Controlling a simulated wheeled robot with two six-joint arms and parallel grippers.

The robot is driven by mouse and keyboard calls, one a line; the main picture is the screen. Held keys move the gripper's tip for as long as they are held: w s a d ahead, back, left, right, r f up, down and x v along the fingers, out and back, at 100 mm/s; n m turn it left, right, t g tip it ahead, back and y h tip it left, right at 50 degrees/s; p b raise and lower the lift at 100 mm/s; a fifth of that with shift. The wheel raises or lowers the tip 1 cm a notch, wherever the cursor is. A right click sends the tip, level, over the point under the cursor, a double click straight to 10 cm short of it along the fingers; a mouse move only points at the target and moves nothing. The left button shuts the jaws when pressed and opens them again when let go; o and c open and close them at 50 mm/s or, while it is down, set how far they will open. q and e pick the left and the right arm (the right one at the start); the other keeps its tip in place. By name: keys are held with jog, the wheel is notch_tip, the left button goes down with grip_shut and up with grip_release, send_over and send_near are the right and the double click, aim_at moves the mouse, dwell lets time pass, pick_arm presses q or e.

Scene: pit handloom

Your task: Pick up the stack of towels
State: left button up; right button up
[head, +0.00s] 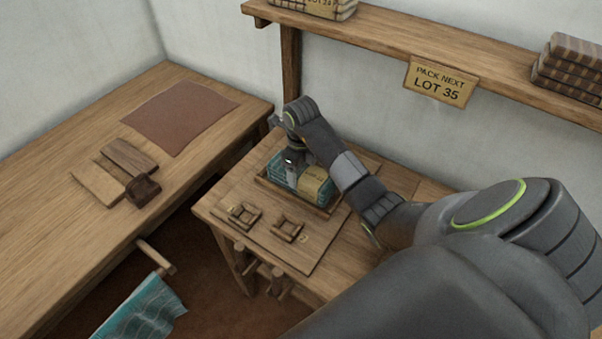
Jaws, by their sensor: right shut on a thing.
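The stack of towels is a teal folded bundle (276,168) with a tan paper band (320,184). It sits in or just above a shallow wooden tray (297,204) on the small table; I cannot tell whether it is clear of the tray floor. My right gripper (291,178) points down from above and is shut on the towels. The gripper and wrist hide part of the stack. My left gripper is not in view.
Two small wooden frames (288,229) (244,215) lie in front of the tray. A shelf (400,36) above carries banded stacks and a "PACK NEXT LOT 35" sign (441,83). The left bench (60,180) holds a brown mat (180,115) and wooden pieces (128,157).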

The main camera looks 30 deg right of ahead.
notch_tip(320, 180, up, 5)
jog(key=shift+w+p, duration=0.1)
jog(key=shift+p, duration=0.25)
notch_tip(320, 180, up, 3)
jog(key=p, duration=0.3)
jog(key=shift+r, duration=0.2)
jog(key=shift+r+p, duration=0.75)
jog(key=shift+p, duration=0.15)
jog(key=shift+f, duration=0.1)
